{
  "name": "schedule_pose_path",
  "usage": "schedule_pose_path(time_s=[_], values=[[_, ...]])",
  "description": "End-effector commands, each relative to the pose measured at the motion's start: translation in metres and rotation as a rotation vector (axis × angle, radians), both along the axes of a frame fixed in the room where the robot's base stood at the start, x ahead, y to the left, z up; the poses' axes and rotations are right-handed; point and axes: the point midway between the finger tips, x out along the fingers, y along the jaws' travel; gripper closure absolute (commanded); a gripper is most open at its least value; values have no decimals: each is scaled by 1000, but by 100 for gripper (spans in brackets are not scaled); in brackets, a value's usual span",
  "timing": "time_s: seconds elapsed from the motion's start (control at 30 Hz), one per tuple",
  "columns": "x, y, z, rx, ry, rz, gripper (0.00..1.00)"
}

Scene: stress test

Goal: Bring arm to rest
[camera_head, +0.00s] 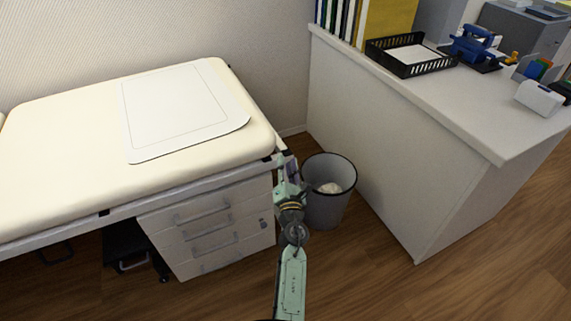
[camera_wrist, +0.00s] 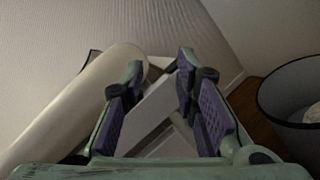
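My gripper (camera_wrist: 160,68) shows in the wrist view with its two purple-padded fingers apart and nothing between them. In the head view my mint-green arm (camera_head: 291,280) reaches from the bottom edge toward the gap between the exam bed and the waste bin. The gripper end (camera_head: 291,170) there is small and partly hidden by the arm's own links. It is beside the bed's near right corner and left of the bin; I cannot tell whether it touches the bed frame.
A cream exam bed (camera_head: 70,130) with a white pad (camera_head: 180,105) and drawers (camera_head: 215,235) stands left. A dark waste bin (camera_head: 330,205) holds something white. A white counter (camera_head: 385,140) on the right carries a black tray (camera_head: 410,68) and office items. Wooden floor lies open at the front.

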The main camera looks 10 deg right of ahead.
Motion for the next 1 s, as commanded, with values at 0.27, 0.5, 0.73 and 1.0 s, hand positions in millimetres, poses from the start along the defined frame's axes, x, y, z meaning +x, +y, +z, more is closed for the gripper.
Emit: schedule_pose_path(time_s=[0.27,0.5,0.73,1.0], values=[[2,0,12,45,-22,-3,72],[2,0,12,44,-21,-4,72],[2,0,13,47,-23,-5,72],[6,-35,143,733,-251,-85,72]])
